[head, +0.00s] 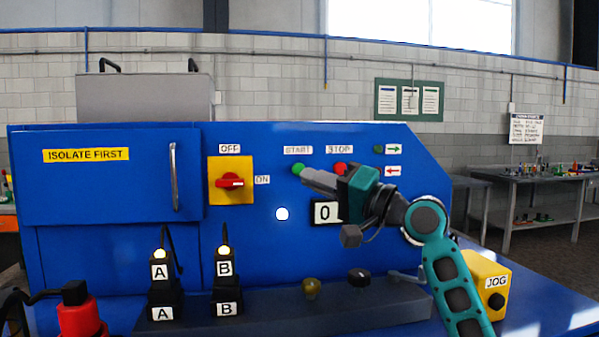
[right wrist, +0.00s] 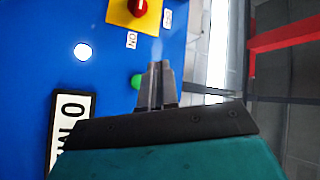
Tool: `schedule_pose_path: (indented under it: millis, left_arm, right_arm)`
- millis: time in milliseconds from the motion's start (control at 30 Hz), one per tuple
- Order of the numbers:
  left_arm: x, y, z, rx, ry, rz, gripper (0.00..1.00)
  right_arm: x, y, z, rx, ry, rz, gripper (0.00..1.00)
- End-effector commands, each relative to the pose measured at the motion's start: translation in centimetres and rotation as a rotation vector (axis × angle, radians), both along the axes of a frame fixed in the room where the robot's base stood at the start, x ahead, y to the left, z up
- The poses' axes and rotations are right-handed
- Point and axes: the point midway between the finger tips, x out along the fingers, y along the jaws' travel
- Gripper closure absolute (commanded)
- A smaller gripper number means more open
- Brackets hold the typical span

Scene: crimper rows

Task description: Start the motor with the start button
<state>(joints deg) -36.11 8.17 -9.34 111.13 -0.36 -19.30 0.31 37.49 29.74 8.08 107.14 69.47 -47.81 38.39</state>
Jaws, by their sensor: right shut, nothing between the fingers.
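The green start button (head: 298,169) sits under the START label on the blue machine panel. In the right wrist view, the green button (right wrist: 136,82) shows just left of my fingers. My right gripper (head: 304,173) is shut and empty, its tips at the lower right edge of the button in the head view. I cannot tell whether they touch it. The gripper also shows in the right wrist view (right wrist: 158,66). My left gripper is not in view.
A red rotary switch (head: 230,181) on a yellow plate lies level, towards ON. A white lamp (head: 282,214) glows near a display reading 0 (head: 322,212). Plugs A (head: 162,292) and B (head: 228,284), a yellow JOG box (head: 488,280) and a ledge (head: 270,318) stand below.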

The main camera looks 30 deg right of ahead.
Motion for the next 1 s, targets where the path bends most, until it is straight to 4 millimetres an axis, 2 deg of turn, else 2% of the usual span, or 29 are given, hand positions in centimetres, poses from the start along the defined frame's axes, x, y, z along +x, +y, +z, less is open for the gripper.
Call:
schedule_pose_path:
  millis: [200, 400, 600, 1000]
  left_arm:
    - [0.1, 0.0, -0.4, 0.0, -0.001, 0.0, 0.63]
    - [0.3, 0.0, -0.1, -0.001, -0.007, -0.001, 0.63]
    - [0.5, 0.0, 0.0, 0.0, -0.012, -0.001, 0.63]
    - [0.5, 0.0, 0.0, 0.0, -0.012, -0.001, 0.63]
  right_arm:
    - [3.1, -0.8, 0.0, 0.001, 0.0, 0.0, 1.0]
    - [5.0, -1.3, 0.1, 0.001, 0.0, 0.0, 1.0]
    - [5.6, -1.4, 0.0, 0.0, 0.0, 0.001, 1.0]
    - [5.6, -1.4, 0.0, 0.0, 0.0, 0.0, 1.0]
